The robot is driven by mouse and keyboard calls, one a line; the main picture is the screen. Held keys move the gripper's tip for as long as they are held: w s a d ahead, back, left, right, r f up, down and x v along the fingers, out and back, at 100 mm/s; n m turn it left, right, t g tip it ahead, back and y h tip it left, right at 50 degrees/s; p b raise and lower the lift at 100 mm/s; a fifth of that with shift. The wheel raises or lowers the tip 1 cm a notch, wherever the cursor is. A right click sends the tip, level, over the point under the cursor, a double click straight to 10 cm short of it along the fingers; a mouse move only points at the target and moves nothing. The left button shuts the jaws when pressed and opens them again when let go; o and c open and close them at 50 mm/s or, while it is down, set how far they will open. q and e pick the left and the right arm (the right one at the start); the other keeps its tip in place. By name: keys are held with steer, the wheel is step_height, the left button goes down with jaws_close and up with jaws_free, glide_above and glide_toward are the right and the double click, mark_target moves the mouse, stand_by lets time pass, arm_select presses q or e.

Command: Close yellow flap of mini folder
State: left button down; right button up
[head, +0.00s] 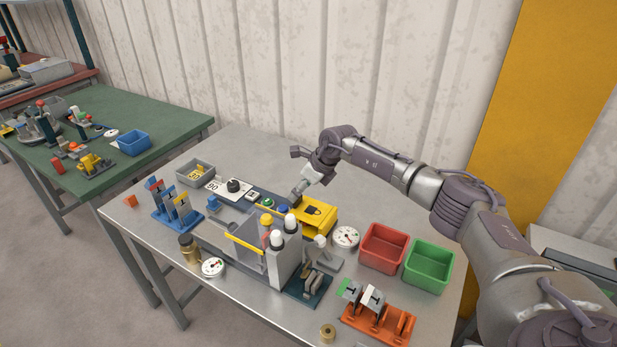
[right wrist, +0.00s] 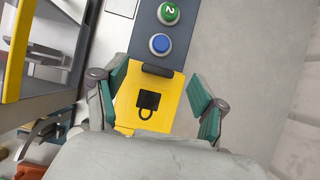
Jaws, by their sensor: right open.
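The mini folder (head: 284,262) stands on the grey metal table, with a clear guard edged by a yellow bar at its front. A yellow flap with a black padlock sign (head: 319,222) is at its back right. In the right wrist view the flap (right wrist: 164,108) has a black handle (right wrist: 157,70) at its far edge. I cannot tell how far the flap is tilted. My right gripper (head: 299,193) is beside the flap at its back left. In the wrist view its green-padded fingers (right wrist: 158,88) are spread over the flap, with nothing held. My left gripper is out of view.
Blue and green buttons (right wrist: 160,43) sit on a dark strip just beyond the handle. A dial gauge (head: 345,237), a red bin (head: 383,247) and a green bin (head: 429,265) stand to the right. An orange clamp rack (head: 378,325) is in front. The table's back is clear.

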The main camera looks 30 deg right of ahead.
mark_target(311, 211)
steer(key=v, duration=0.7)
steer(key=shift+w, duration=0.1)
stand_by(0.5)
